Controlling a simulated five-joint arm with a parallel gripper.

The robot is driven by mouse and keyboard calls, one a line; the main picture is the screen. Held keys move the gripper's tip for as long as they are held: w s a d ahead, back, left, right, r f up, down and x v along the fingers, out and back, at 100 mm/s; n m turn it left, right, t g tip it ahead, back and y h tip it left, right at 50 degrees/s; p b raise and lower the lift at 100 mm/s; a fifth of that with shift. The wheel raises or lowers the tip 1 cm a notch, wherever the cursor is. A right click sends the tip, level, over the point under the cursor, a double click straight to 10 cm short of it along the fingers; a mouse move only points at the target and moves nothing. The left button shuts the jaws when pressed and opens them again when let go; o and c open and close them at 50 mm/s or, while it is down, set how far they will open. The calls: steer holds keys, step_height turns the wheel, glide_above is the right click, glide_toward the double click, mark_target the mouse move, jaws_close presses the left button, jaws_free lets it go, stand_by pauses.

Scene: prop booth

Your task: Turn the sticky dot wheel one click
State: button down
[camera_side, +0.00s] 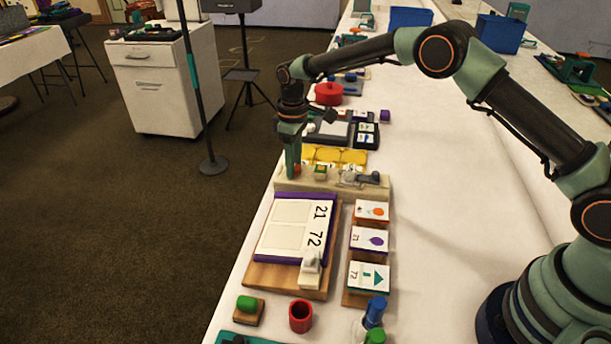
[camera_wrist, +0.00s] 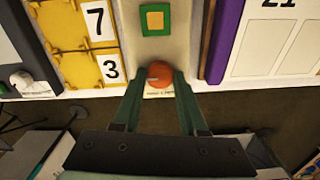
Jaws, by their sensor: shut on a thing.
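A round orange-red knob (camera_wrist: 159,73), which I take to be the sticky dot wheel, sits at the end of a cream strip (camera_wrist: 155,45). It also shows in the side view (camera_side: 297,170), at the strip's left end and partly hidden by my gripper. My gripper (camera_wrist: 159,80) points down at the knob, with its two green fingers closed on either side of it. In the side view my gripper (camera_side: 293,167) stands upright over the table's left edge. A small printed label below the knob is too small to read.
A green square with a yellow centre (camera_wrist: 155,19) lies on the strip beyond the knob. Yellow number panels (camera_wrist: 85,40) are close on the left. A purple-edged board (camera_side: 292,228) lies close on the other side. The table edge is right by the knob.

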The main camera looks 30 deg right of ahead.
steer(key=shift+a, duration=0.2)
steer(key=shift+c, duration=2.2)
jaws_free()
steer(key=shift+d, duration=0.1)
step_height(320, 180, up, 12)
steer(key=shift+r, duration=0.15)
